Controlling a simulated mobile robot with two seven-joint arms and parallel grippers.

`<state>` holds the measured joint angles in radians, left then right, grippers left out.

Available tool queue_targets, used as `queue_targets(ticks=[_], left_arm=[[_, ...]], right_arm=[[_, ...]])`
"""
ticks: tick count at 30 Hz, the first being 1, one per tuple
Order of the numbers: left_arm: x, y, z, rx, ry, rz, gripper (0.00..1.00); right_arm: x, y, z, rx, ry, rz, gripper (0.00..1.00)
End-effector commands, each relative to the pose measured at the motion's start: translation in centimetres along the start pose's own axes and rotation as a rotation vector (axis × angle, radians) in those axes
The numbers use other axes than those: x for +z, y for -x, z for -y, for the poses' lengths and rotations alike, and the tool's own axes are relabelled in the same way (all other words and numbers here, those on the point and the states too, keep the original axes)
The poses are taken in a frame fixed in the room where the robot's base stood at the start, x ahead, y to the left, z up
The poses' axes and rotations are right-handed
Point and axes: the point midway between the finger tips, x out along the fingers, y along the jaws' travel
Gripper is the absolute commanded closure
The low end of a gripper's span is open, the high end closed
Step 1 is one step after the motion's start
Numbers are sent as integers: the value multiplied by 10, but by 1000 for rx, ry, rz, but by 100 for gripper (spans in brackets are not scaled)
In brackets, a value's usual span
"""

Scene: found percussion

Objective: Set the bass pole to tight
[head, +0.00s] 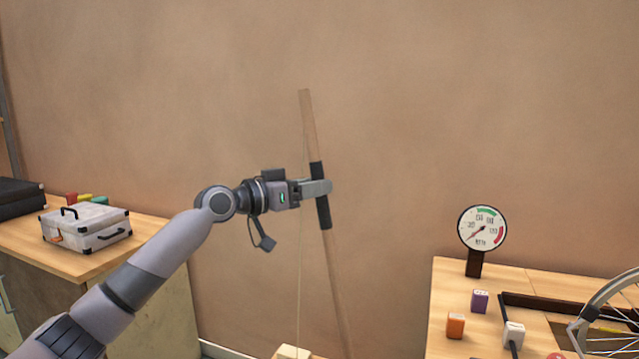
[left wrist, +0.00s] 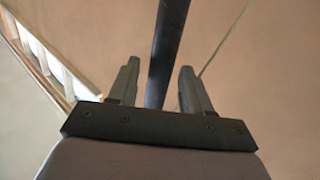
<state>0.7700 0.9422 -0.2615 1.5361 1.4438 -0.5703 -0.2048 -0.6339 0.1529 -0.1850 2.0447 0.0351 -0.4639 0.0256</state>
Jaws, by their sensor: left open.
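The bass pole (head: 309,120) is a long thin wooden pole leaning slightly, its top to the left, with a black grip sleeve (head: 325,213) around its middle. A thin string (head: 301,250) runs down from near its top to a pale block (head: 292,352) at the bottom edge. My left gripper (head: 318,188) is at the sleeve. In the left wrist view the dark sleeve (left wrist: 166,50) stands between the two open fingers (left wrist: 156,85), with a gap visible on each side. A round gauge (head: 482,228) with green and red arcs stands at the right; its needle points lower left. My right gripper is not in view.
A table (head: 445,300) at the right holds an orange block (head: 455,325), a purple block (head: 479,300), a white block (head: 514,335) and a spoked wheel (head: 612,310). A bench (head: 60,262) at the left holds a silver case (head: 88,228). Bare wall lies behind the pole.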

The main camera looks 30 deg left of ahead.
Motion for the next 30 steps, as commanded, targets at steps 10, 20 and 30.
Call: queue_targets(ticks=[10, 20, 30], left_arm=[[0, -21, 0, 0, 0, 0, 51], [1, -20, 0, 0, 0, 0, 90], [-3, -26, -8, -2, -12, 11, 100]], right_arm=[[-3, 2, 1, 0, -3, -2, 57], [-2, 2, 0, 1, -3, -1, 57], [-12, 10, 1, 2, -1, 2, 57]])
